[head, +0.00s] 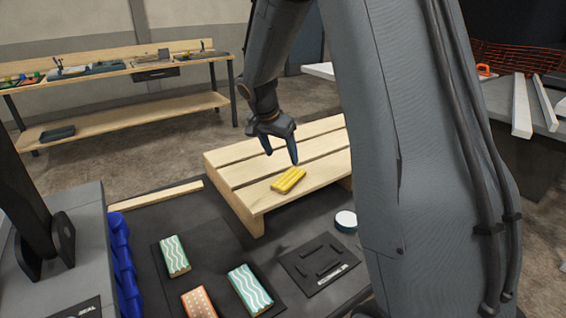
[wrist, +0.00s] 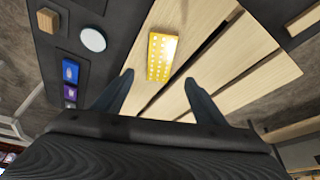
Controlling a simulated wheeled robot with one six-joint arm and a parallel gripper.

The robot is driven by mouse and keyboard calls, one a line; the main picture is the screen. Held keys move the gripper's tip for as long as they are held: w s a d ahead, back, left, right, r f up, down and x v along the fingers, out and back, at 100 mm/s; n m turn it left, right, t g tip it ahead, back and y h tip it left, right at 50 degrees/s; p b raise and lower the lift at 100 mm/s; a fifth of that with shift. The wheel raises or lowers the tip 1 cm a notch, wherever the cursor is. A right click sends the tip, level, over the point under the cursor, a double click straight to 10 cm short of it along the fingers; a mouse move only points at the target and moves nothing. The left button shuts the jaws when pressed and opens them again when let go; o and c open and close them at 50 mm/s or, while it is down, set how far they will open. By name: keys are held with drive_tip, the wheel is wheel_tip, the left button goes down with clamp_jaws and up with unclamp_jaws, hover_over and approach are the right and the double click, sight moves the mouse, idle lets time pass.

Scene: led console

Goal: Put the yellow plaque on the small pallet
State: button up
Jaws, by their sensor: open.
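The yellow plaque (head: 288,180) lies flat on the slats of the small wooden pallet (head: 240,174), near its front edge. In the wrist view the plaque (wrist: 161,57) shows beyond my fingertips, with a dotted face, on the pallet (wrist: 215,75). My gripper (head: 281,158) is open and empty, above the pallet and just behind the plaque, apart from it. In the wrist view the fingers of my gripper (wrist: 160,82) are spread wide, with nothing between them.
Two teal wavy plaques (head: 174,256) (head: 249,289) and an orange dotted plaque (head: 198,303) lie on the dark table. A black slotted plate (head: 318,263) and a white round disc (head: 346,220) are right of them. Blue bins (head: 122,255) line the left. A workbench (head: 120,68) stands behind.

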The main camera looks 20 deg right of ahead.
drive_tip(key=s+a+f+n+y, duration=0.1)
drive_tip(key=s+a+n, duration=0.2)
drive_tip(key=s, duration=0.6)
drive_tip(key=s+a+f+n+g+y, duration=0.1)
drive_tip(key=s+a+n, duration=0.3)
drive_tip(key=s, duration=0.5)
drive_tip(key=s+a+f+n+y, duration=0.1)
drive_tip(key=s+a+n, duration=0.2)
drive_tip(key=s, duration=0.6)
drive_tip(key=shift+s+a+f+n+g+y, duration=0.2)
drive_tip(key=shift+s+f+n+g+y, duration=0.15)
drive_tip(key=shift+n, duration=0.25)
